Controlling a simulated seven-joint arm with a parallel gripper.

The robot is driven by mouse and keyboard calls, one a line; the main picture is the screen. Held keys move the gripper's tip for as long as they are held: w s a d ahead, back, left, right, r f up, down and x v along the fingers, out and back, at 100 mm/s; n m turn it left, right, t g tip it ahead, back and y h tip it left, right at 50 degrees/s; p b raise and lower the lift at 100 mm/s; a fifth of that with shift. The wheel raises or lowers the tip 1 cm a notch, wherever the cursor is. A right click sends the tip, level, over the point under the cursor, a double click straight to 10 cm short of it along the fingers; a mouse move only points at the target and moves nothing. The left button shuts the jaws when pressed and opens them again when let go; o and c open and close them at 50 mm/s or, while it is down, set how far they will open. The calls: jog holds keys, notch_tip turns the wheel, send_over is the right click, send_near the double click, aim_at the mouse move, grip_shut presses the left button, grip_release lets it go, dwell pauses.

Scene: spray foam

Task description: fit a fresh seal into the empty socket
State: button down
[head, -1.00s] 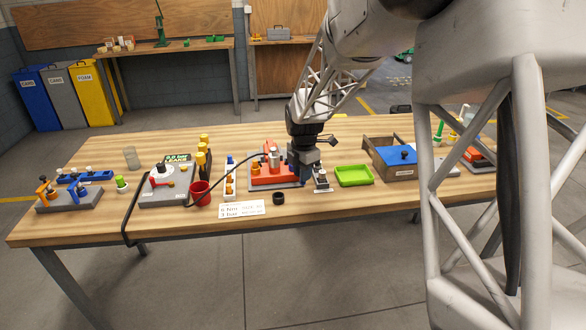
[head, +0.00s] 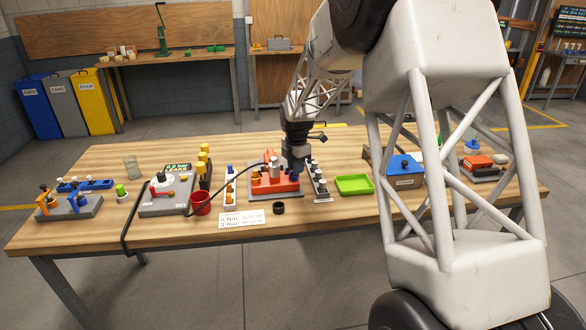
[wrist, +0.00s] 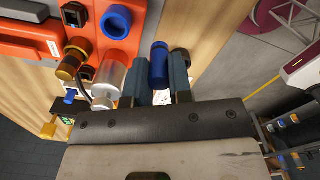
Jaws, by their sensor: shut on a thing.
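My gripper (head: 297,170) is over the right part of the orange-red block (head: 272,184). In the wrist view my gripper (wrist: 161,80) is shut on a dark blue cylinder (wrist: 158,60), which I take to be the seal; its far end sticks out beyond the fingers. The orange-red block (wrist: 45,22) fills the upper left there. A blue ring with an open-looking centre (wrist: 116,20) sits on the block, apart from the held cylinder. I cannot tell for sure which opening is the empty socket. A silver cylinder (wrist: 110,80) and a brown-capped fitting (wrist: 72,58) stand beside the fingers.
A narrow rack of small parts (head: 319,182) stands right of the block, then a green tray (head: 353,185) and a blue-topped box (head: 404,170). Another narrow rack (head: 230,187) and a red cup (head: 200,204) stand left. A black ring (head: 278,208) lies in front.

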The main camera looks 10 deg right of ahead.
jog(key=shift+w+a+f, duration=0.1)
jog(key=shift+w+f, duration=0.05)
jog(key=shift+w, duration=1.2)
jog(key=shift+w+f, duration=0.15)
jog(key=shift+w, duration=1.2)
jog(key=shift+f, duration=1.75)
jog(key=shift+f, duration=0.1)
jog(key=c, duration=1)
grip_release()
